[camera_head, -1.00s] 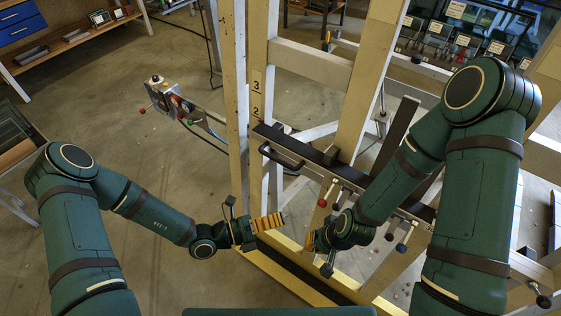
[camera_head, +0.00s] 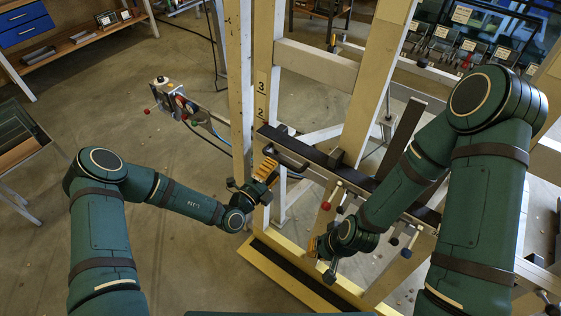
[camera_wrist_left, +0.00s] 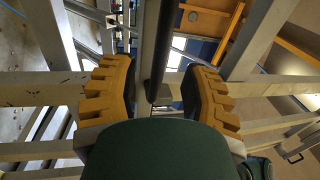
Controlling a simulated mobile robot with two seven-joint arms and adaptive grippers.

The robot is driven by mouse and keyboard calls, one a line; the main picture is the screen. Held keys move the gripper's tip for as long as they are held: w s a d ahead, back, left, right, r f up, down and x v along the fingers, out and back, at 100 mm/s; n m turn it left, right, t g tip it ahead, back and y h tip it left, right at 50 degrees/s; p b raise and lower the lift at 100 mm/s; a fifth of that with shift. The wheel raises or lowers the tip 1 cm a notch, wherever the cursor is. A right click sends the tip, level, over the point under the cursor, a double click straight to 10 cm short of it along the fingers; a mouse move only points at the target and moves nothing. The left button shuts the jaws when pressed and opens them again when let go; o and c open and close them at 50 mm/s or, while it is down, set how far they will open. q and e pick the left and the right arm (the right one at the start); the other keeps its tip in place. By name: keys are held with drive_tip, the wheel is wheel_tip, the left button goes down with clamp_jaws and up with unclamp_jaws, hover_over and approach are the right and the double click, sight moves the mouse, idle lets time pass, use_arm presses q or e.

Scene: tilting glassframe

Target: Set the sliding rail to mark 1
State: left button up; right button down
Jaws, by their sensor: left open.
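The sliding rail (camera_head: 325,163) is a dark bar across the pale frame, with a black handle (camera_head: 284,157) near its left end. Its left end lies just below the numeral 2 (camera_head: 261,113) on the post, with 3 above; no numeral 1 shows. My left gripper (camera_head: 267,170) has its yellow fingers beside the handle's left end. In the left wrist view its fingers (camera_wrist_left: 162,90) are spread, with a dark bar (camera_wrist_left: 166,45) running between them, apparently the handle. My right gripper (camera_head: 317,246) is low by the rail's right part; its finger gap is unclear.
A red-knobbed lever (camera_head: 326,205) and other knobs hang below the rail between my grippers. A control box (camera_head: 172,100) on an arm stands left of the post. A yellow base beam (camera_head: 290,262) runs along the floor. Floor to the left is open.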

sight(280, 159)
use_arm(q)
drive_tip(key=shift+x, duration=2.1)
clamp_jaws()
